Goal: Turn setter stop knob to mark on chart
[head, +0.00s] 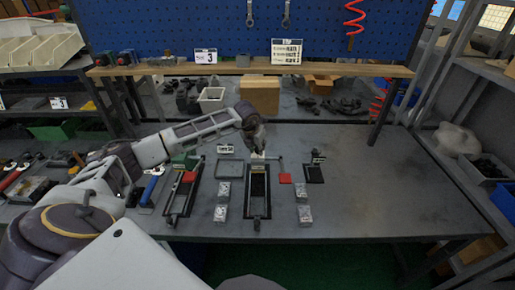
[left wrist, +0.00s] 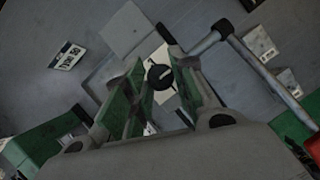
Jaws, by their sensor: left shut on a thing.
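The setter stop knob (left wrist: 160,76) is small, round and black with a pale pointer line, over a white plate (left wrist: 165,57) in the left wrist view. My left gripper (head: 257,148) is above the far end of the middle fixture (head: 258,204). In the left wrist view my left gripper (left wrist: 158,82) has its green-padded fingers on both sides of the knob, shut on it. The gripper hides the knob in the head view. My right gripper is not in view.
A second long fixture (head: 182,195) stands left of the middle one. A red-ended lever (head: 285,178) is close on the right. Several small metal blocks (head: 304,214) lie beside the fixtures. The right side of the bench (head: 380,190) is clear.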

